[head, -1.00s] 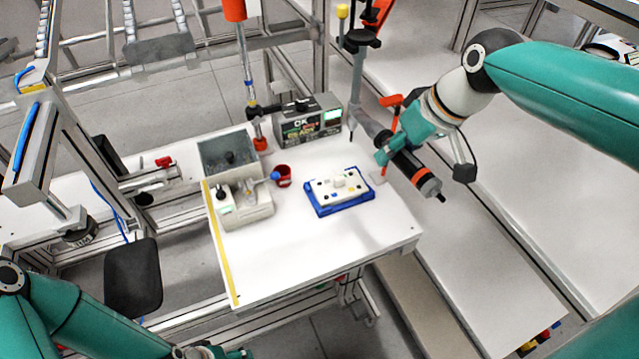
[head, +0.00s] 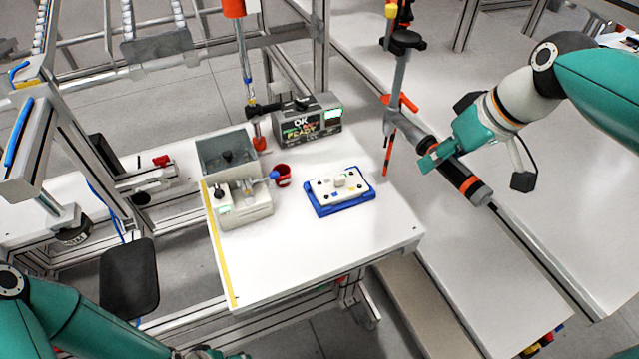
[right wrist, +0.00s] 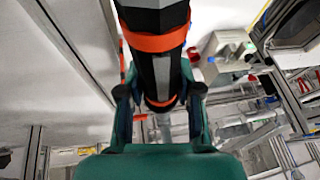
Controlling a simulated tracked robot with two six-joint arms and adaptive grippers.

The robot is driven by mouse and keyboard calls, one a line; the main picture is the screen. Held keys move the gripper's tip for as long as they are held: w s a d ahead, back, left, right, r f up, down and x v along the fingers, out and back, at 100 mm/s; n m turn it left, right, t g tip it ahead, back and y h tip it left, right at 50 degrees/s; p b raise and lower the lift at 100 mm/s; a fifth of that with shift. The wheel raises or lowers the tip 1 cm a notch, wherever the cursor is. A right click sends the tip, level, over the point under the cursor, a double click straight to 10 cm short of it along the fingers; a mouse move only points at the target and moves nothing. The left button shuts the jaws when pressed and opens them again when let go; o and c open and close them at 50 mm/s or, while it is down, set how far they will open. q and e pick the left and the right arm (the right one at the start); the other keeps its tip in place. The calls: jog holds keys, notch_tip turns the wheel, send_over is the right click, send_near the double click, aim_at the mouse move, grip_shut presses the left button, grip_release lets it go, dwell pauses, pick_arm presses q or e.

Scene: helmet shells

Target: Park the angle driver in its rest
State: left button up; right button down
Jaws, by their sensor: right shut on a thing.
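The angle driver (head: 471,187) is a dark, grey-headed tool with orange bands, tilted down to the right. My right gripper (head: 430,160) is shut around its body and holds it beyond the worktable's right edge. In the right wrist view the tool (right wrist: 152,45) lies between the fingers of my gripper (right wrist: 157,105). An orange-red post with a crossbar, apparently the rest (head: 387,156), stands at the table's right edge. The driver's head and tube partly hide its upper part; contact cannot be told. My left gripper (head: 210,353) is at the bottom edge, its fingers not clear.
A grey tube with a black disc (head: 406,41) rises from the driver's head. The white table (head: 310,250) carries a blue tray (head: 345,209) with a white part, a red cup (head: 283,176), a grey bin (head: 205,170) and a display box (head: 308,124). The table's front is clear.

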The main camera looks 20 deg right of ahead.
dwell(0.3)
jog(key=w+d+p, duration=0.2)
jog(key=w+d, duration=0.2)
jog(key=shift+w+d, duration=0.2)
jog(key=shift+d, duration=0.15)
dwell(0.4)
grip_release()
dwell(0.4)
